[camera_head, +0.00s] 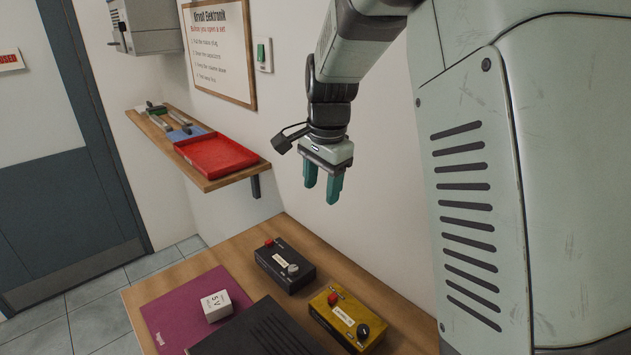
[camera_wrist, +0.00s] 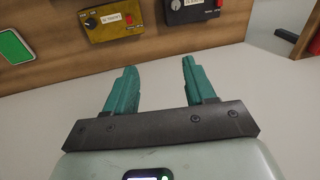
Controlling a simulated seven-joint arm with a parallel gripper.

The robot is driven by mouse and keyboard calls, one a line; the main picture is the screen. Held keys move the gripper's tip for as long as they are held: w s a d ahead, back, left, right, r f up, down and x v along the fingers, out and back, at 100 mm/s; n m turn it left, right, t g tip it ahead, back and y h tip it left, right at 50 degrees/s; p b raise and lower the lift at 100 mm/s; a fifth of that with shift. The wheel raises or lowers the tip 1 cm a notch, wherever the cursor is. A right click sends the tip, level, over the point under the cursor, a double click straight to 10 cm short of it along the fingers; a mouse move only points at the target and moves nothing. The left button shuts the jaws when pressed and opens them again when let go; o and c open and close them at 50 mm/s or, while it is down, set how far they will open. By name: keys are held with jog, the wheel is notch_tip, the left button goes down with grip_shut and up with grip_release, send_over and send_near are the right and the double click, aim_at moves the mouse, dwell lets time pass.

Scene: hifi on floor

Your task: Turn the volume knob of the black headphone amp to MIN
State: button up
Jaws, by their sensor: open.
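A small black box (camera_head: 285,266), which I take to be the black headphone amp, lies on the wooden bench. It has a silver knob (camera_head: 292,269), a red button and a pale label. The knob's pointer is too small to read. In the wrist view the black box (camera_wrist: 196,10) is cut by the top edge, with its knob (camera_wrist: 175,4) at its left end. My gripper (camera_head: 321,192) is open and empty, fingers pointing down, well above the bench and apart from both boxes. Its teal fingers also show in the wrist view (camera_wrist: 158,68).
A yellow box (camera_head: 345,318) with a black knob and red button sits close by. A larger slotted black unit (camera_head: 258,332) and a white block (camera_head: 216,306) on a purple mat (camera_head: 164,312) are at left. A shelf (camera_head: 222,178) with a red tray (camera_head: 215,154) is on the wall.

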aim_at(293, 268)
jog(key=w+a+f+m, duration=0.1)
jog(key=a+f, duration=0.1)
jog(key=f, duration=0.7)
jog(key=w+a+f+m+g, duration=0.1)
jog(key=w+a+f, duration=0.1)
jog(key=f, duration=0.7)
jog(key=w+a+f+m, duration=0.1)
jog(key=w+a+f, duration=0.1)
jog(key=f, duration=0.7)
jog(key=shift+w+a+f+m+g+h, duration=0.15)
jog(key=shift+a+f+m+h, duration=0.05)
jog(key=shift+a, duration=0.15)
jog(key=shift+w+a+f+m+g+h, duration=0.1)
jog(key=shift+a+f+m+g+h, duration=0.1)
jog(key=shift+a, duration=0.15)
grip_shut()
